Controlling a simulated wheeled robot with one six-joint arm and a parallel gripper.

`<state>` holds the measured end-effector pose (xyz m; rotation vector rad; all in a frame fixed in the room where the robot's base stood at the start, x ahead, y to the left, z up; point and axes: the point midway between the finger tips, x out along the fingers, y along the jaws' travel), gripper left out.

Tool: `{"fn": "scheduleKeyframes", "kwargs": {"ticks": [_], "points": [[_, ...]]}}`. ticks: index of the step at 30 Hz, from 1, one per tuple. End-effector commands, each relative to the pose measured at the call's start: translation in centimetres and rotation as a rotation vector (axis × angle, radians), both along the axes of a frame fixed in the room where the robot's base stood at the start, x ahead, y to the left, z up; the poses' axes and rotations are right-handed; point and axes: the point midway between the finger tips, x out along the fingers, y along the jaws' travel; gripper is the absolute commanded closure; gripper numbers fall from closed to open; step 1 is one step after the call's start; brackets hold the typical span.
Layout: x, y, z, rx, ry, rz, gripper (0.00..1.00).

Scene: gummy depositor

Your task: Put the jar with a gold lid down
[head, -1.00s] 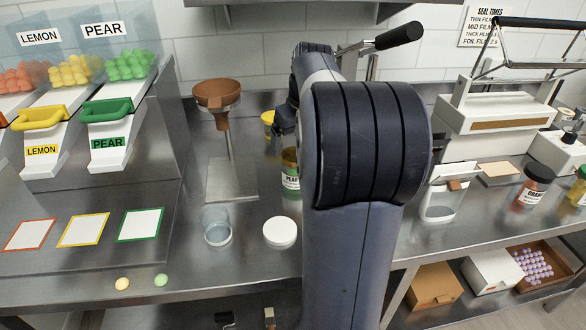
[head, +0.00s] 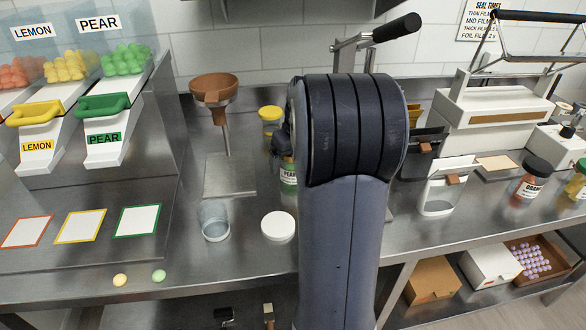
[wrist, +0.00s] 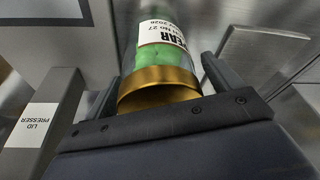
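The jar with a gold lid (wrist: 160,88) holds green gummies and has a PEAR label. In the wrist view its lid lies between the two fingers of my gripper (wrist: 165,85), which appear to press on it from both sides. In the head view the PEAR jar (head: 288,176) shows just left of my arm, upright at the counter, with dark gripper parts over its top. My arm hides much of it. I cannot tell whether its base touches the counter.
The lid presser (wrist: 40,125) is close by in the wrist view. The sealer (head: 495,125) stands right.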

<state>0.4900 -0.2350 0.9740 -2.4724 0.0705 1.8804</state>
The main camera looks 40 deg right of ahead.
Motion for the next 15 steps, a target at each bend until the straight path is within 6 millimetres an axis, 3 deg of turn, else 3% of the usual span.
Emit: {"fn": "scheduleKeyframes", "kwargs": {"ticks": [15], "points": [[0.01,-0.01,0.05,0.000,-0.001,0.000,0.56]]}}
